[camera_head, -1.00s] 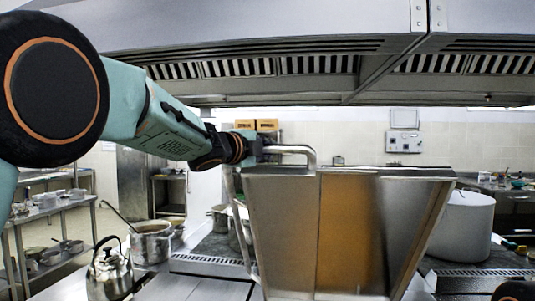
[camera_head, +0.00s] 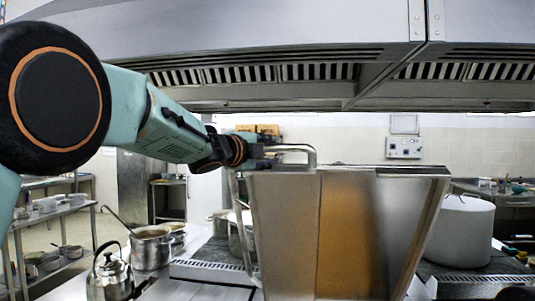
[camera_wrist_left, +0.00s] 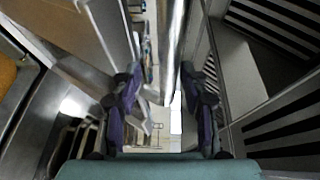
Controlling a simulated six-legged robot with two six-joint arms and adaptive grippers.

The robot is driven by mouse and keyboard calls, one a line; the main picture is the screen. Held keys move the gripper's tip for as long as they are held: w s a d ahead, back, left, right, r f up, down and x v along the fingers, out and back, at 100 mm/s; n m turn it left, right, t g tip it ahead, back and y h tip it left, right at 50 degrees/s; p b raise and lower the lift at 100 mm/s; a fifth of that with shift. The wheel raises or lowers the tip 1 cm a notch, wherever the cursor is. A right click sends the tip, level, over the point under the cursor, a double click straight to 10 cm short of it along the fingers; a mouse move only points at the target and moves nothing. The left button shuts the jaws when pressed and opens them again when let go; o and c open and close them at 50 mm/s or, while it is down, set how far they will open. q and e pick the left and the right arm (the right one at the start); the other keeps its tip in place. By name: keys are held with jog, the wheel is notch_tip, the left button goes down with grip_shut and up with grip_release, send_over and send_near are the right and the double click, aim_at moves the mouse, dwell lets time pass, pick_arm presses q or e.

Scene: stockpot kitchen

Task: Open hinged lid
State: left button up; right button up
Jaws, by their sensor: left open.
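The hinged lid (camera_head: 280,230) is a large metal panel standing raised and steep in the middle of the head view, its lower part cut off by the picture edge. A bent tubular handle (camera_head: 312,155) shows at its top edge. My left gripper (camera_head: 262,155) is at the left end of this handle, from the left side. In the left wrist view, my left gripper (camera_wrist_left: 164,108) has its two dark fingers apart, with a pale metal bar (camera_wrist_left: 170,45) running between or just beyond them. I cannot tell whether the fingers touch it. My right gripper does not show.
An extractor hood (camera_head: 250,40) hangs low above the lid and arm. A kettle (camera_head: 109,275) and an open pot (camera_head: 151,250) stand at the left, a large pale stockpot (camera_head: 462,232) at the right. A metal shelf (camera_head: 50,225) is at the far left.

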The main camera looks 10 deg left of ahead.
pick_arm(q)
jog(key=shift+w+f, duration=0.3)
jog(key=shift+w, duration=0.05)
jog(key=shift+s, duration=0.15)
jog(key=v, duration=1.1)
jog(key=shift+s+r, duration=0.15)
jog(key=shift+s, duration=0.2)
jog(key=shift+a, duration=0.1)
